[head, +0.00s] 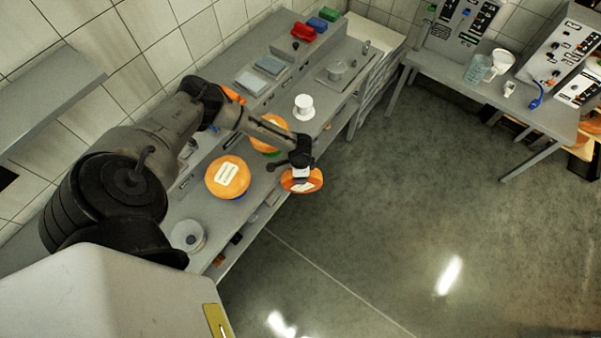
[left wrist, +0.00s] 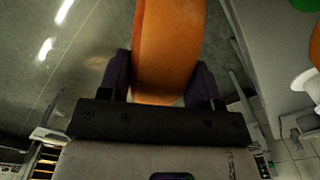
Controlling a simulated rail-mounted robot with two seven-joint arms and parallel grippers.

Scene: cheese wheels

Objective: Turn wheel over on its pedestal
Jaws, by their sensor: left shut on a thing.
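An orange cheese wheel with a pale label (head: 302,181) is held off the front edge of the bench, over the floor, and looks tilted. My left gripper (head: 300,170) is shut on its rim. In the left wrist view the wheel (left wrist: 167,45) stands edge-on between the two dark fingers of my left gripper (left wrist: 163,85). A second orange wheel with a white label (head: 227,177) sits on a blue pedestal (head: 239,197). A third orange wheel (head: 262,148), partly hidden by my arm, sits above something green (head: 273,153). An empty white pedestal (head: 304,107) stands farther along the bench. My right gripper is not in view.
The grey bench (head: 290,130) runs along the tiled wall. A round grey-white object (head: 188,236) stands at its near end. Red, blue and green items (head: 303,32) lie at the back. The floor (head: 400,200) right of the bench is clear. A second table (head: 500,105) holds control panels.

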